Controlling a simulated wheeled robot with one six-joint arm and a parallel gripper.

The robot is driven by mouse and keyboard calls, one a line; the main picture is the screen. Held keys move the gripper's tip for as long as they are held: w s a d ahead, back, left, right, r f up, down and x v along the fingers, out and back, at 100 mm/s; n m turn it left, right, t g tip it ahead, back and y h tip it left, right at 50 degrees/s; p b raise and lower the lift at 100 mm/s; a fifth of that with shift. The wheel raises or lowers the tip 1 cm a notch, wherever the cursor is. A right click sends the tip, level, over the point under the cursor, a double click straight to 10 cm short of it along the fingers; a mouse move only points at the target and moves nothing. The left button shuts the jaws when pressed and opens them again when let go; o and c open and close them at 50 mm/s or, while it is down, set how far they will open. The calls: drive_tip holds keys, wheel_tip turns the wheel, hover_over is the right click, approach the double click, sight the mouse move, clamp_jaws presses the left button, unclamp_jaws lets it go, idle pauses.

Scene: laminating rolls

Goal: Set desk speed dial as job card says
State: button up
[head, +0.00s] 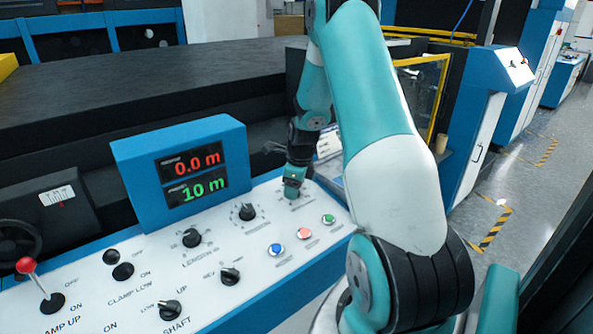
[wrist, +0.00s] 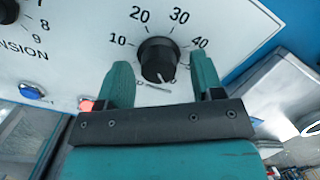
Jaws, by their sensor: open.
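In the wrist view the speed dial is a black round knob (wrist: 157,58) on the white desk panel, with printed marks 10, 20, 30 and 40 around it. A pale mark on the knob's near side points down in the picture, near what looks like a 0. My gripper (wrist: 162,76) is open, with one teal finger on each side of the knob; I cannot tell whether either finger touches it. In the head view my gripper (head: 291,191) is over the right end of the desk and hides most of this dial. No readable job card shows.
The white control desk (head: 262,222) carries other black knobs (head: 246,212), blue, red and green buttons (head: 304,233) and a red-tipped lever (head: 26,266). A blue display box (head: 136,178) behind them reads 0.0 m and 10 m.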

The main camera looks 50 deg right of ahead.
drive_tip(key=s+r+b, duration=0.2)
drive_tip(key=s+r, duration=0.1)
drive_tip(key=r, duration=1.3)
drive_tip(key=shift+s+a+r, duration=0.15)
drive_tip(key=shift+a+r, duration=0.1)
drive_tip(key=shift+r, duration=0.1)
